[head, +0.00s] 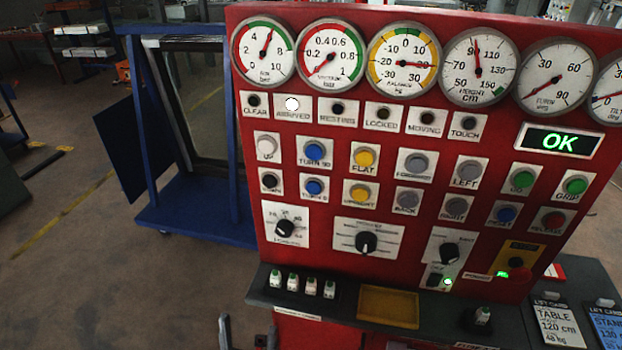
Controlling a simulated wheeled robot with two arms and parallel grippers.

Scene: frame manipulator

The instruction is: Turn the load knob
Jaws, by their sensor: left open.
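The load knob (284,228) is a small black rotary knob on a white scale plate at the lower left of the red control panel (330,185). Its printed numbers and exact setting are too small to read surely. My left gripper (246,334) shows only at the bottom edge, as grey finger parts that stand apart. It is open, below and left of the panel, clear of the knob. Most of it is cut off by the frame. My right gripper is not in view.
A larger black knob (366,241) and another knob (449,251) sit to the right. Push buttons, gauges and a green OK display (558,141) fill the panel above. A dark ledge (345,307) with a yellow tray (388,307) juts out below. A blue frame (190,213) stands behind, left.

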